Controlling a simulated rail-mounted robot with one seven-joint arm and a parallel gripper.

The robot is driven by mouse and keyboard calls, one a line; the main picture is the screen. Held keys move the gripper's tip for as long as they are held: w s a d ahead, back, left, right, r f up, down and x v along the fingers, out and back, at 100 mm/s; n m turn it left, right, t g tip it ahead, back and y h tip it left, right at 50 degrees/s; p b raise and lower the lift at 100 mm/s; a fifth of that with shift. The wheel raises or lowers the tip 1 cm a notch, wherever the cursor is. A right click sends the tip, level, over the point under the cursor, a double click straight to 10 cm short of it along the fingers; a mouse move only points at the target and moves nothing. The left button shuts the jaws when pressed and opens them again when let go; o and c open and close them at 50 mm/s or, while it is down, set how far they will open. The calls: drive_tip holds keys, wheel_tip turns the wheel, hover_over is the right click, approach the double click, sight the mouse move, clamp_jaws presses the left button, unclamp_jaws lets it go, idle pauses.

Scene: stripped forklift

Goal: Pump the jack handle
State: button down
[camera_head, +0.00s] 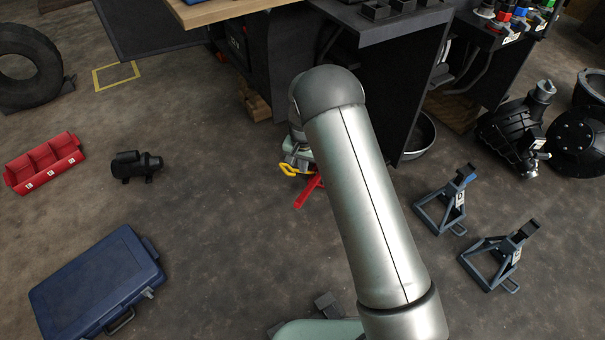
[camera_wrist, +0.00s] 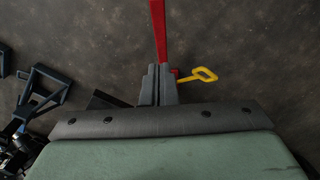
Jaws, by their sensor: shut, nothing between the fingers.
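The jack's red handle (camera_wrist: 158,30) is a long bar that runs from the top of the wrist view down to my fingertips. My gripper (camera_wrist: 159,72) is shut, with its two grey fingers side by side over the near end of the bar. I cannot tell whether they touch it. A yellow loop handle (camera_wrist: 204,75) sticks out just right of the fingers. In the head view, a short piece of the red handle (camera_head: 309,190) and the yellow loop (camera_head: 289,169) show beside my arm. My arm hides most of the jack.
Two blue jack stands (camera_head: 445,199) (camera_head: 500,255) stand on the floor right of my arm. A dark bench (camera_head: 375,85) rises behind it, with a metal bowl (camera_head: 421,136) beside it.

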drive_tip(key=b, duration=0.2)
hover_over(301, 198)
drive_tip(key=w, duration=0.2)
drive_tip(key=f, duration=0.5)
drive_tip(key=d+f, duration=0.1)
drive_tip(key=f, duration=0.2)
drive_tip(key=shift+w, duration=0.15)
drive_tip(key=f, duration=0.1)
drive_tip(key=s+f+b, duration=0.1)
drive_tip(key=shift+s+a+f, duration=0.3)
drive_tip(key=shift+a+f, duration=0.05)
drive_tip(key=shift+f, duration=0.05)
drive_tip(key=shift+s+f+b, duration=0.25)
drive_tip(key=shift+f+b, duration=0.05)
drive_tip(key=shift+b, duration=0.05)
drive_tip(key=shift+a, duration=0.1)
